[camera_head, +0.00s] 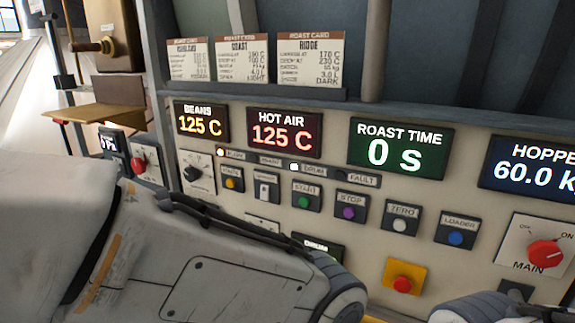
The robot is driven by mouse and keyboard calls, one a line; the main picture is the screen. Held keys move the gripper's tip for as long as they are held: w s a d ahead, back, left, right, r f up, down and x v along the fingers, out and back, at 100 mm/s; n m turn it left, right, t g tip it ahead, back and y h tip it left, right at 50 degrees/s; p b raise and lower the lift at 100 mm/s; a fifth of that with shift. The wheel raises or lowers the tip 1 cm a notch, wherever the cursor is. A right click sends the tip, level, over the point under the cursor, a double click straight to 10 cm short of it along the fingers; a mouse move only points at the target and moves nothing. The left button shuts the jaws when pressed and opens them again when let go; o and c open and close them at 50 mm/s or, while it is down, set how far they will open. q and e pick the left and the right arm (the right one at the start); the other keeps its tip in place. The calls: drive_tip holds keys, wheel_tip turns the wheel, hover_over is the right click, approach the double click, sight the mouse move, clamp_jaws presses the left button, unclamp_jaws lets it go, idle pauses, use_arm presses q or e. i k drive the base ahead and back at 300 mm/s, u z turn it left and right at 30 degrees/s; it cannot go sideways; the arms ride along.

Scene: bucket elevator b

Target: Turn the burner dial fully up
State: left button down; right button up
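A black rotary dial (192,172) sits on a pale square plate at the left of the control panel, below the BEANS display. Its markings are too small to read, so I cannot tell for sure that it is the burner dial or its exact setting. Its pointer appears tilted. My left arm fills the lower left foreground and covers the panel just below the dial. A bit of my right arm shows at the lower right. Neither gripper is in view.
Displays read BEANS 125 C (201,122), HOT AIR 125 C (284,132) and ROAST TIME 0 S (397,148). Several buttons, including START (304,202), line the panel. A red MAIN switch (545,254) and a red button on yellow (402,284) are at right. A red knob (139,163) is left of the dial.

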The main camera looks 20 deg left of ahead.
sight(190, 174)
drive_tip(key=u, duration=1.25)
drive_tip(key=k, duration=0.5)
drive_tip(key=u, duration=0.8)
drive_tip(key=i, duration=0.7)
drive_tip(key=z, duration=0.45)
